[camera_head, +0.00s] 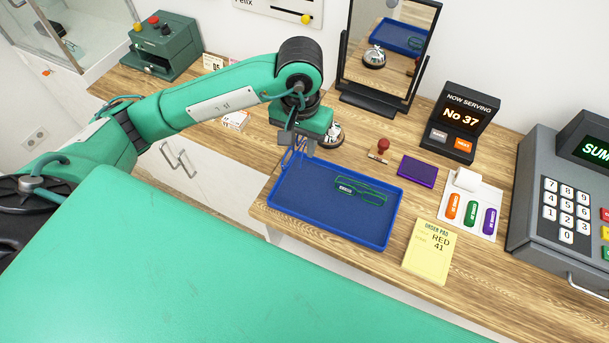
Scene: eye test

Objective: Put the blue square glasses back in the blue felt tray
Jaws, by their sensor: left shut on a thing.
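The blue felt tray (310,216) lies on the wooden counter in the middle of the view, with a raised blue rim. My left gripper (297,150) is above the tray's far left corner, pointing down. It is shut on a thin blue frame, the blue square glasses (287,158), which are small and partly hidden by the fingers. I cannot tell whether the glasses touch the tray rim. A pair of green-framed glasses (367,194) with a small white label lies in the right part of the tray. My right gripper is not in view.
A bell (331,135) stands behind the tray, close to my left gripper. A mirror (385,55) stands further back. A red-handled stamp (382,147), a purple pad (417,171) and a yellow order pad (430,251) lie to the right. The tray's left and front parts are clear.

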